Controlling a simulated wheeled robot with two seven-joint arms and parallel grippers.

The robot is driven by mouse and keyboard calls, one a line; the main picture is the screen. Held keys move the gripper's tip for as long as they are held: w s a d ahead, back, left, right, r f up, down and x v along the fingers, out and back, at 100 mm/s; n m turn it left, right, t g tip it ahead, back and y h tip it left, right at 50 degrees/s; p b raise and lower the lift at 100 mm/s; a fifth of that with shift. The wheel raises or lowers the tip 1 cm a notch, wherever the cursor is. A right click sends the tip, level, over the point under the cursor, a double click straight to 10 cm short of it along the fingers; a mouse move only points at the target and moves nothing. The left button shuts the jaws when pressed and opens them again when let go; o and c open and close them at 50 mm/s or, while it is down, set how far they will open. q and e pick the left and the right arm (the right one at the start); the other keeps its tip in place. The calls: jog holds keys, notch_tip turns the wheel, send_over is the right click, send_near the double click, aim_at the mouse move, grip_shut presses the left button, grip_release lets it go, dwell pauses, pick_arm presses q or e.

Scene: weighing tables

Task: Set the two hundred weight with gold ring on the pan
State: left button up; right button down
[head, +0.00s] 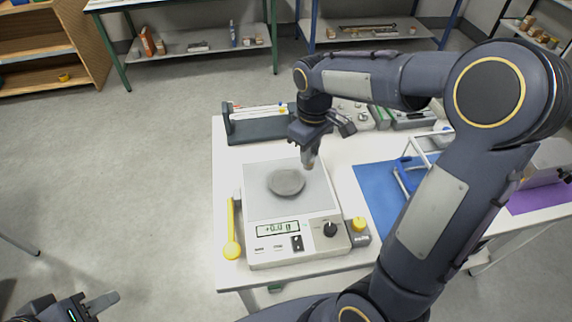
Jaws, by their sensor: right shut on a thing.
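The scale (255,255) stands near the front left of the white table, its display showing about zero. Its round grey pan (286,182) looks empty. My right gripper (311,155) points down above the back right part of the scale, close to the pan's right edge. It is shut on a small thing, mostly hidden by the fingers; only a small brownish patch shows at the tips. I cannot make out a gold ring or any marking on it. My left gripper (92,305) is low at the left, away from the table, partly cut off.
A yellow spoon-like tool (231,240) lies along the scale's left side. A yellow-knobbed box (358,229) stands at its right. A dark rack (258,128) stands behind. A blue mat (370,190) lies to the right, partly under my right arm.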

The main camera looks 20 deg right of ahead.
jog(key=w+a+f, duration=0.1)
jog(key=f, duration=0.1)
jog(key=w+a+f, duration=0.1)
jog(key=w+f, duration=0.1)
jog(key=w+a+f+p, duration=0.1)
jog(key=f, duration=0.1)
jog(key=shift+w+a+f, duration=0.15)
jog(key=shift+w+a, duration=0.2)
jog(key=shift+a, duration=0.05)
notch_tip(320, 180, down, 3)
jog(key=shift+w+p, duration=0.1)
jog(key=shift+p, duration=0.6)
jog(key=shift+f, duration=0.25)
jog(key=c, duration=1.2)
grip_release()
jog(key=shift+c, duration=0.2)
